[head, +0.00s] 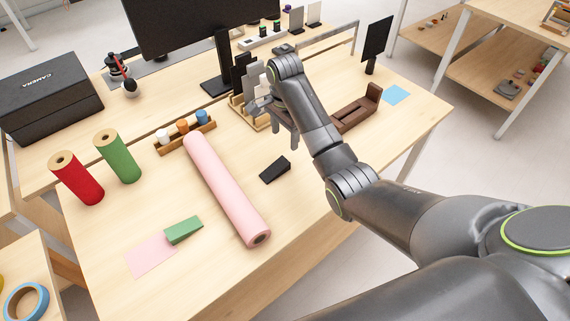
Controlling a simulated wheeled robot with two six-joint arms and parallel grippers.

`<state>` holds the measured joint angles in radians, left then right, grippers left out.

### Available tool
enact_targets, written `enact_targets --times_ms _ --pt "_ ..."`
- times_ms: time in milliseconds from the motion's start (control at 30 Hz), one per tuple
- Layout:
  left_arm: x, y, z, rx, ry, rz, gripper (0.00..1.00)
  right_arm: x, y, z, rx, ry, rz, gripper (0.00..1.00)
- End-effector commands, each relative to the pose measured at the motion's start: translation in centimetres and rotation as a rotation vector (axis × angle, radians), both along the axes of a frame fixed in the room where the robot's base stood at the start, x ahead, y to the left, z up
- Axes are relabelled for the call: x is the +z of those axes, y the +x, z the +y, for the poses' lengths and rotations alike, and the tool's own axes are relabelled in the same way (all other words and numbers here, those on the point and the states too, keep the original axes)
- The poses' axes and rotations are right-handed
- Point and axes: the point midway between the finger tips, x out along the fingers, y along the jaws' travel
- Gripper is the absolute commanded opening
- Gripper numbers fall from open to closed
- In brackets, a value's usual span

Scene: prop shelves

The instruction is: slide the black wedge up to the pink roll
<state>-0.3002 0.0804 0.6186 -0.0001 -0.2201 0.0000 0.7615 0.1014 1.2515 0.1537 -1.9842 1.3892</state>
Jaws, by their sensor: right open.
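The black wedge (275,169) lies on the light wooden table, to the right of the pink roll (226,188), with a gap of bare table between them. The pink roll lies on its side, running from the upper left to the lower right. My right gripper (281,138) is open and above the table, beyond the black wedge and apart from it. Its arm comes in from the right and hides part of what stands behind. My left gripper is not in view.
A green wedge (184,230) and a pink sheet (150,255) lie left of the roll. Red (77,178) and green (118,157) rolls stand at left. A wooden holder (188,138) with small jars touches or nears the pink roll's far end. A brown tray (357,113) lies right.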

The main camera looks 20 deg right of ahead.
Motion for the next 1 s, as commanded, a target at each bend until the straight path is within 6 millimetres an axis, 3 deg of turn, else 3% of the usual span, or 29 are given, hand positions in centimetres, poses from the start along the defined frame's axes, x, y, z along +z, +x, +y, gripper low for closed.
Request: enact_targets --times_ms 300,500,700,1000 --pt "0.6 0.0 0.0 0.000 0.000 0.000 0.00 -6.4 -0.2 0.0 0.000 0.000 0.009 0.62" --pt "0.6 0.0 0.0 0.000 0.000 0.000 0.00 -9.3 -0.2 0.0 0.000 0.001 0.007 0.62" --pt "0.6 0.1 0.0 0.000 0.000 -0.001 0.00 -10.6 -0.2 0.0 0.001 0.001 0.004 0.62" --pt "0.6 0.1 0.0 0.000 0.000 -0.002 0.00 -10.7 -0.2 0.0 0.001 0.000 0.004 0.60"
